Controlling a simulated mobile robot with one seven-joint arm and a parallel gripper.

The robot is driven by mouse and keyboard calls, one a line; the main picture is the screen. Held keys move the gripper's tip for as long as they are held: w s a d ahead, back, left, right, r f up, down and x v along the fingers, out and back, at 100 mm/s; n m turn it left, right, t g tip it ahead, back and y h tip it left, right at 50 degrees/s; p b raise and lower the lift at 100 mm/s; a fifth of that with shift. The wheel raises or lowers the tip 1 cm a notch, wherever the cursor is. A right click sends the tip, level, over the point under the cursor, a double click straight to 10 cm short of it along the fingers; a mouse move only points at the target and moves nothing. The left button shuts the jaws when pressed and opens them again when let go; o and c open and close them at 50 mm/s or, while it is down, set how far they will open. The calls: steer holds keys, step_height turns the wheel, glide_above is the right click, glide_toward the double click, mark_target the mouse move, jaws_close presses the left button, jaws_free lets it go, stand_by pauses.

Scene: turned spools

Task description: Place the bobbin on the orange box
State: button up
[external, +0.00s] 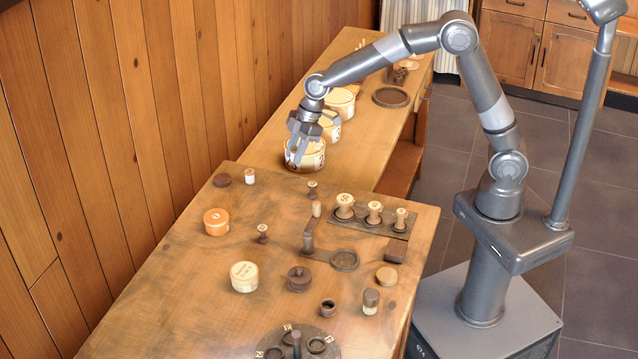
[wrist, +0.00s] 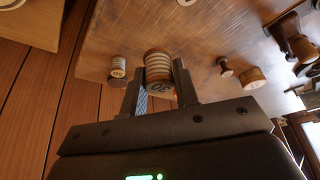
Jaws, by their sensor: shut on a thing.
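The bobbin (wrist: 159,66) is a banded cream and brown spool with dark marks on its near end. In the wrist view it sits between the two fingers of my gripper (wrist: 160,92), which is shut on it. In the external view my gripper (external: 305,145) points down at the far table, overlapping a round pale box there. I cannot make out the bobbin in that view. The orange box (external: 216,221) is low and round, with pale marks on its lid. It stands on the near table at the left, well apart from my gripper.
The near table (external: 190,290) holds a pale round box (external: 244,276), a dark lidded pot (external: 299,279), a rack with several spools (external: 374,212) and a round dark tray (external: 297,345). Small spools stand near the orange box. Wood panelling (external: 90,130) borders the left side.

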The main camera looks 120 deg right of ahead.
steer(key=shift+w+d+r, duration=0.25)
steer(key=shift+w, duration=0.05)
steer(key=w+d+r, duration=0.1)
steer(key=w+r, duration=0.1)
steer(key=w, duration=0.6)
steer(key=w+d+r, duration=0.1)
steer(key=w+r, duration=0.1)
steer(key=w, duration=0.7)
glide_above(212, 218)
steer(key=s, duration=0.1)
steer(key=shift+n, duration=0.4)
step_height(212, 218, down, 7)
steer(key=shift+s+d+r, duration=0.1)
steer(key=shift+s+r, duration=0.05)
steer(key=shift+f, duration=1.95)
steer(key=shift+f, duration=0.15)
steer(key=o, duration=0.9)
steer(key=shift+o, duration=0.2)
